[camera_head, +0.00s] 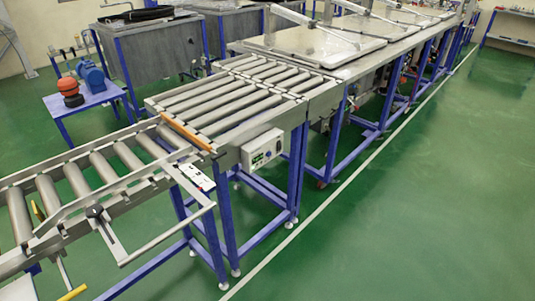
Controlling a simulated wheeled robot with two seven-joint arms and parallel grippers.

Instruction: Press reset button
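A white control box (262,149) is mounted on the side of the roller table, just right of the middle of the picture. It has a dark panel and small buttons or lights on its front, too small to read. A flat white panel (194,178) with small red marks sits lower left of the box, beside the end of the lower conveyor. I cannot tell which small control is the reset button. Neither of my grippers is in view.
A roller conveyor (90,174) with a metal handle frame (150,240) fills the left front. The roller table (230,95) stands behind it on blue legs. Lidded metal stations (310,45) run to the back. The green floor (430,200) at right is clear.

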